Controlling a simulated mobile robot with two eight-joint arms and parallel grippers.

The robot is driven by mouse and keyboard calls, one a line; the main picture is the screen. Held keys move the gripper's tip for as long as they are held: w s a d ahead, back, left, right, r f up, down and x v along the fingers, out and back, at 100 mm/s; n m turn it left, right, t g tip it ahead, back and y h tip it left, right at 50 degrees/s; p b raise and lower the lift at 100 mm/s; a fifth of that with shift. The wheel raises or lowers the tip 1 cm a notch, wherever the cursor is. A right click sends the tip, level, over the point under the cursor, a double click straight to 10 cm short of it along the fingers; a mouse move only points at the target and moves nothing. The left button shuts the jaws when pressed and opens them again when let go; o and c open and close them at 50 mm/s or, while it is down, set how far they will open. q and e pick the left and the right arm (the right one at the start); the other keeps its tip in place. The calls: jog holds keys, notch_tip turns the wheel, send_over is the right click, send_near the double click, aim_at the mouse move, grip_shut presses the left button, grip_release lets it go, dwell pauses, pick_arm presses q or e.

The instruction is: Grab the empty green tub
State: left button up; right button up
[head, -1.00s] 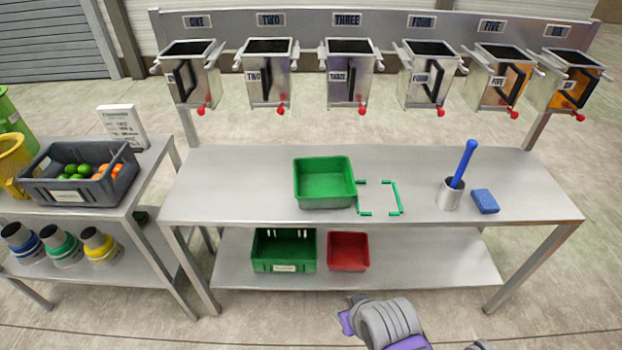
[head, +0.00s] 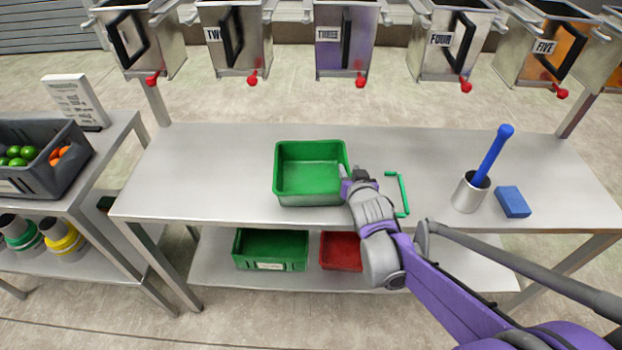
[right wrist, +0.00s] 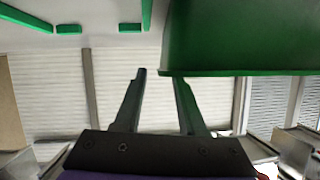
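An empty green tub (head: 310,177) stands upright on the steel bench (head: 210,180), left of the green corner marks (head: 403,195). My right gripper (head: 347,178) is at the tub's right wall, near its front corner. In the right wrist view the gripper's two fingers (right wrist: 158,75) are open, with the tub (right wrist: 240,40) at the upper right. The tub's rim end lies between the fingertips, and one fingertip overlaps the rim. I cannot tell whether they touch. My left gripper is not in view.
Right of the marks stand a metal cup (head: 470,192) with a blue-handled tool and a blue block (head: 513,201). The lower shelf holds a green crate (head: 270,250) and a red bin (head: 340,251). Hoppers with red knobs hang behind. The bench's left part is clear.

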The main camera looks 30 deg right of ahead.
aim_at(345, 162)
jog(key=shift+w+d+f, duration=0.1)
jog(key=shift+w+f, duration=0.25)
jog(key=shift+w, duration=0.15)
jog(key=b+x, duration=0.1)
jog(key=x, duration=0.3)
jog(key=shift+f, duration=0.1)
grip_shut()
dwell(0.9)
